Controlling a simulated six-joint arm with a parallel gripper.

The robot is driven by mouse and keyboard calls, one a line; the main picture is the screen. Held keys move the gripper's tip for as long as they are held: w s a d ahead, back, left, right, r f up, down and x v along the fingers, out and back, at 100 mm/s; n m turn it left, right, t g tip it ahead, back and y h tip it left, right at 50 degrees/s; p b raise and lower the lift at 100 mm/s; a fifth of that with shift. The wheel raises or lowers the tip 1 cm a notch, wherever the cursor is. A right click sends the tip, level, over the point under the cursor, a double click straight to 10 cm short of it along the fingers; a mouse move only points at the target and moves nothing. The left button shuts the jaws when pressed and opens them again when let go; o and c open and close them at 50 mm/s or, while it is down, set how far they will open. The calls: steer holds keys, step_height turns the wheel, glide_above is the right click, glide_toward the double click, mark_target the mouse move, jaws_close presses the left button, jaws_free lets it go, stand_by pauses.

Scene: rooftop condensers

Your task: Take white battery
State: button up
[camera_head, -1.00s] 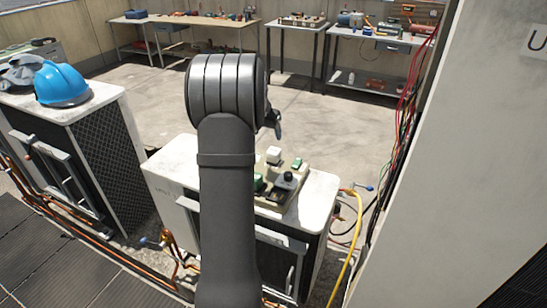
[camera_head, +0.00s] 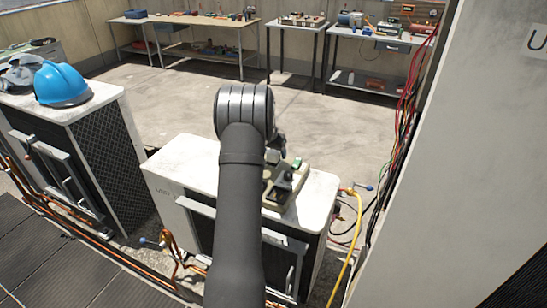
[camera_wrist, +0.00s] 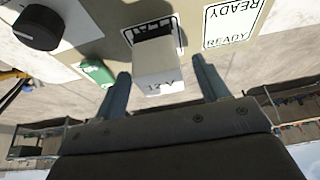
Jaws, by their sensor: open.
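The white battery (camera_wrist: 157,62) is a small pale block with dark lettering on its near face. It stands at a hatched dark-edged spot on the beige charger panel (camera_wrist: 95,42). In the head view the battery (camera_head: 272,156) shows as a small white block beside my arm. My gripper (camera_wrist: 161,67) is open, with one finger on each side of the battery in the wrist view; contact cannot be told. In the head view my gripper (camera_head: 281,144) is mostly hidden behind my arm, just above the charger.
A green block (camera_wrist: 97,72) lies left of the white battery in the wrist view, close to my left finger. A black knob (camera_wrist: 37,27) and a READY label (camera_wrist: 232,24) are on the panel. The charger stands on a white condenser (camera_head: 180,165). A blue helmet (camera_head: 60,84) is at left.

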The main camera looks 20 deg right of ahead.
steer(key=shift+w+d+f, duration=0.1)
steer(key=shift+w+f, duration=0.05)
steer(key=shift+f, duration=0.15)
steer(key=shift+c, duration=0.2)
steer(key=c, duration=1.2)
steer(key=shift+o, duration=0.2)
